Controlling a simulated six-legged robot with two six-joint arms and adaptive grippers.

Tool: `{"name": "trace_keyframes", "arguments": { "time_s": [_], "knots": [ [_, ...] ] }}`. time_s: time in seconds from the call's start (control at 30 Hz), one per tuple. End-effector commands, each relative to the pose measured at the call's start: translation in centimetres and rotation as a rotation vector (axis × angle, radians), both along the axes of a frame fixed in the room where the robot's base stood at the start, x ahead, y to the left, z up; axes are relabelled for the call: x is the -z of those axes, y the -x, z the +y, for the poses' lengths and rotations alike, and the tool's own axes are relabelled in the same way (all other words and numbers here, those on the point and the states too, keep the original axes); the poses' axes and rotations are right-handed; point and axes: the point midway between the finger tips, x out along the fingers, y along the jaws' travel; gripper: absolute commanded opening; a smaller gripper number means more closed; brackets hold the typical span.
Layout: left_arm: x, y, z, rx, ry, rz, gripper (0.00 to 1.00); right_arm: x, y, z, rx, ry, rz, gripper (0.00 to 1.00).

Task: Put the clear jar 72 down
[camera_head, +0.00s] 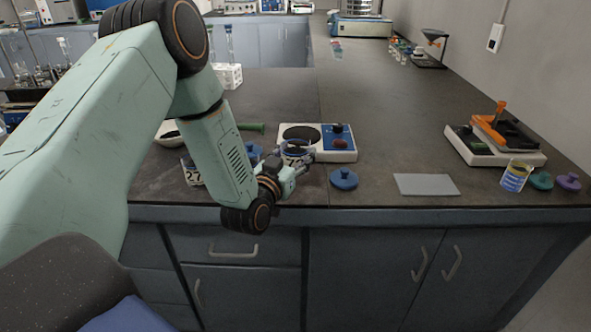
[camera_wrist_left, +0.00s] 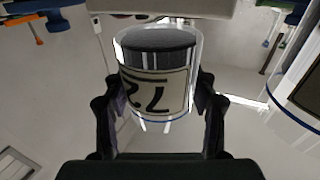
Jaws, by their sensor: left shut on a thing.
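The clear jar 72 (camera_head: 297,149) has a white label with dark digits. My left gripper (camera_head: 292,172) is shut on it, just in front of a white device with a dark round plate. In the left wrist view, the jar (camera_wrist_left: 157,92) sits between the two fingers of my left gripper (camera_wrist_left: 157,100), its label digits upside down and a dark mass inside. I cannot tell whether its base touches the bench. My right gripper is in neither view.
A jar marked 27 (camera_head: 192,176) stands at left, partly behind my arm. A blue lid (camera_head: 343,179) lies to the right. A grey plate (camera_head: 427,185) lies farther right. The bench (camera_head: 385,130) between devices is clear.

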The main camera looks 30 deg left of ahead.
Motion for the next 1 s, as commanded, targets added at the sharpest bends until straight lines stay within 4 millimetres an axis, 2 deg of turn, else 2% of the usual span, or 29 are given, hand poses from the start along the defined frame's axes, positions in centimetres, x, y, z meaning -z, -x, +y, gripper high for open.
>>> {"name": "trace_keyframes", "arguments": {
  "time_s": [0.3, 0.73, 0.77, 1.0],
  "knots": [
    [3.6, 0.0, 0.0, 0.001, -0.001, -0.001, 0.07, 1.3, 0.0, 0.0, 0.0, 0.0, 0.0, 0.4],
    [4.1, 0.0, 0.0, 0.001, 0.0, -0.002, 0.07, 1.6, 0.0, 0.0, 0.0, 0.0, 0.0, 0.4],
    [4.0, 0.0, 0.0, 0.001, 0.0, -0.001, 0.6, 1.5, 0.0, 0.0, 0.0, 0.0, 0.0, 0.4],
    [4.0, 0.0, 0.0, 0.001, 0.0, -0.001, 0.81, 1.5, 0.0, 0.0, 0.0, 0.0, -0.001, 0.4]
  ]
}}
